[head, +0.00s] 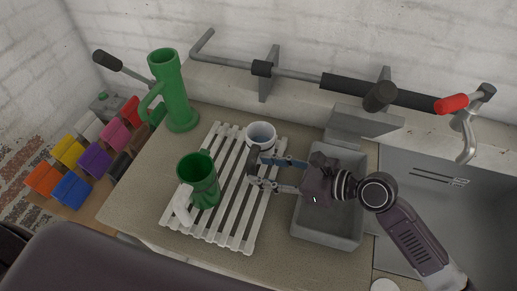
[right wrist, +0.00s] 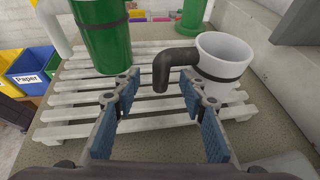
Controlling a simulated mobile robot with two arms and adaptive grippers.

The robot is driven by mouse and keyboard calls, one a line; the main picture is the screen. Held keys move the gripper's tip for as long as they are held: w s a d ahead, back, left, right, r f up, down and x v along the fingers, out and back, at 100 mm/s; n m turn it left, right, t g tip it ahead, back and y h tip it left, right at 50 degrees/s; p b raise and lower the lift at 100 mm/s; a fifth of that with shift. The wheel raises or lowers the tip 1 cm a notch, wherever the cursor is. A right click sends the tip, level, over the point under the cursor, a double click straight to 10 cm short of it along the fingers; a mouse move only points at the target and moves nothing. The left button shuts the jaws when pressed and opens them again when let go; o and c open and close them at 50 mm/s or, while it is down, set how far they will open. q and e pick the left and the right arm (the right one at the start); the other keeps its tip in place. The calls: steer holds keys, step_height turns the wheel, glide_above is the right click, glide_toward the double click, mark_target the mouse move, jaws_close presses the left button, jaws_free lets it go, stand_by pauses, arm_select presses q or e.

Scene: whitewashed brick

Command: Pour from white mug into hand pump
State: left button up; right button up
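The white mug (head: 261,135) stands upright on the slatted rack's far right part. In the right wrist view the white mug (right wrist: 225,56) shows a dark band and a dark grey handle pointing left. The hand pump (head: 172,92) is a tall green column with a spout and a black-gripped lever, standing behind the rack at the left. It shows partly in the right wrist view (right wrist: 193,14). My right gripper (head: 258,175) is open, close to the mug's handle. In the right wrist view the handle lies ahead between the spread fingers of the gripper (right wrist: 160,88). My left gripper is not in view.
A green mug (head: 198,176) with a white handle stands on the white rack (head: 234,215). A grey basin (head: 322,238) lies under my right arm. A rail with a black lever (head: 379,97) runs along the wall. Several coloured bins stand at left. A sink (head: 440,180) is at right.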

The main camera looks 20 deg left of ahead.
mark_target(251, 168)
steer(key=x, duration=0.2)
steer(key=shift+a+f+p, duration=0.2)
steer(key=shift+f+p, duration=0.05)
steer(key=shift+p, duration=0.15)
steer(key=shift+x, duration=1.2)
steer(key=shift+w+f, duration=0.2)
steer(key=shift+d, duration=0.1)
steer(key=c, duration=0.7)
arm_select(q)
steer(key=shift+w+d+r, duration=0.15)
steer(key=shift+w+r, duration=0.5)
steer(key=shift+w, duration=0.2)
arm_select(e)
steer(key=shift+r, duration=0.1)
jaws_close()
